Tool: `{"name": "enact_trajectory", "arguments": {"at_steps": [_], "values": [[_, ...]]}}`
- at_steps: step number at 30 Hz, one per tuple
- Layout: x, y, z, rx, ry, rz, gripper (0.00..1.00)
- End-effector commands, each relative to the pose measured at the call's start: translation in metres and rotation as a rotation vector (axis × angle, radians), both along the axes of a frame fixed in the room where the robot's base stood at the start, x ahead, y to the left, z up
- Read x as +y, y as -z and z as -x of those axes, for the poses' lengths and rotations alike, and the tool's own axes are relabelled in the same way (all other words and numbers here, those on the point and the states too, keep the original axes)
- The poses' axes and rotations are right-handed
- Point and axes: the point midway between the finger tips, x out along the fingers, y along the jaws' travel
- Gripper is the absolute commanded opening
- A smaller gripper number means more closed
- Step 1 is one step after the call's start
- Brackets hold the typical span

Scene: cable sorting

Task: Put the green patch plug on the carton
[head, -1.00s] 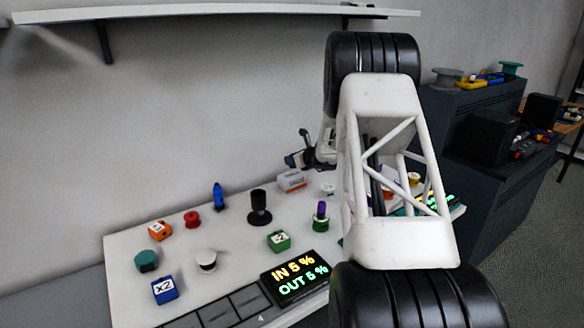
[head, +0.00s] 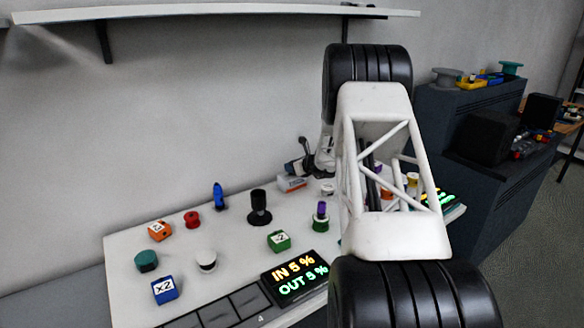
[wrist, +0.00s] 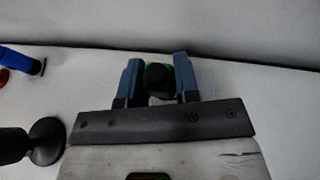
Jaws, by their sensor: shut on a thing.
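The head view does not show the plug clearly. I cannot tell whether it touches the carton.
A black stand (head: 259,208), a blue plug (head: 218,196) and a red spool (head: 192,218) stand to the left. A green X2 box (head: 278,240) and a purple-topped green piece (head: 320,214) are nearer the front. My arm hides the table's right part. The wall is close behind.

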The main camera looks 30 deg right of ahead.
Motion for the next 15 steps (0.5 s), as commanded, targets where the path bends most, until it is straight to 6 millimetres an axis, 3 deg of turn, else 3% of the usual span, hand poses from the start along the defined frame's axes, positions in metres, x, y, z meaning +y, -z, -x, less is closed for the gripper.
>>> {"name": "enact_trajectory", "arguments": {"at_steps": [11,12,15], "values": [[0.0000,0.0025,0.0000,0.000,0.000,0.000,0.05],[0.0000,0.0027,-0.0001,0.000,0.000,0.000,0.32],[0.0000,0.0025,0.0000,0.000,0.000,0.000,0.48]]}}
